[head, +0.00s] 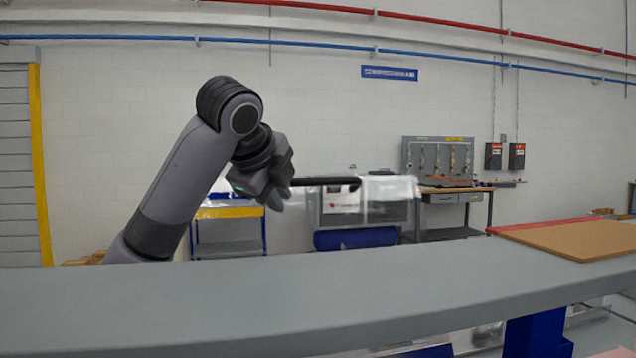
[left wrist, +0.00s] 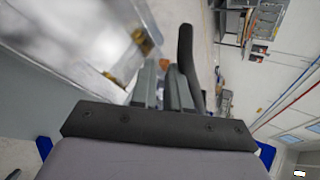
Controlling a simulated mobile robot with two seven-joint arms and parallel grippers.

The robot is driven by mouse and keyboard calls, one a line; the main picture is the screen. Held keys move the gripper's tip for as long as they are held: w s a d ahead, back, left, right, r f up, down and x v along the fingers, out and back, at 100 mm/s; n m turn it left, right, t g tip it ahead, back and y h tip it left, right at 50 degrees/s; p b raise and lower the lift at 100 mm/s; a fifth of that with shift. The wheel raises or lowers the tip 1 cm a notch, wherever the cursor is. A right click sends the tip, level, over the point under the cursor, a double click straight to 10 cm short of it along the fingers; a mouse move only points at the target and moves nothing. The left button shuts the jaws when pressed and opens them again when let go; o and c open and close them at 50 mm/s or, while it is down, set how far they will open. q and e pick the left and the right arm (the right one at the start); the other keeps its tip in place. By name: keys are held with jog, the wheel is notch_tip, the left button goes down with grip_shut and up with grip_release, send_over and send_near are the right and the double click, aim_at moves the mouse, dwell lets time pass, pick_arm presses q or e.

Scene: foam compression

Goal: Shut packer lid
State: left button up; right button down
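My left gripper (head: 278,186) is raised above the grey ledge, near the middle of the head view. A dark bar like a handle (head: 328,182) runs right from its fingertips. In the left wrist view my left gripper's fingers (left wrist: 162,84) lie close together, with the dark bar (left wrist: 186,52) beside or between them; I cannot tell which, nor whether they grip it. No packer lid can be clearly made out; a clear-and-white boxy unit (head: 385,205) with a red mark shows behind the bar. My right gripper is not in view.
A wide grey ledge (head: 250,300) crosses the foreground. A brown board (head: 580,238) lies at its right. A workbench with a tool panel (head: 440,160) stands against the back wall, and a blue-and-yellow cart (head: 229,212) stands behind my arm. The air right of the bar looks clear.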

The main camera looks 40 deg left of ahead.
pick_arm(q)
jog(key=shift+s+r, duration=0.3)
jog(key=shift+s, duration=0.3)
jog(key=shift+s+r, duration=0.25)
jog(key=shift+s, duration=0.35)
jog(key=s, duration=0.2)
jog(key=s+f, duration=0.1)
jog(key=s, duration=0.2)
jog(key=shift+s+d, duration=0.1)
jog(key=shift+d, duration=0.1)
jog(key=shift+c, duration=0.2)
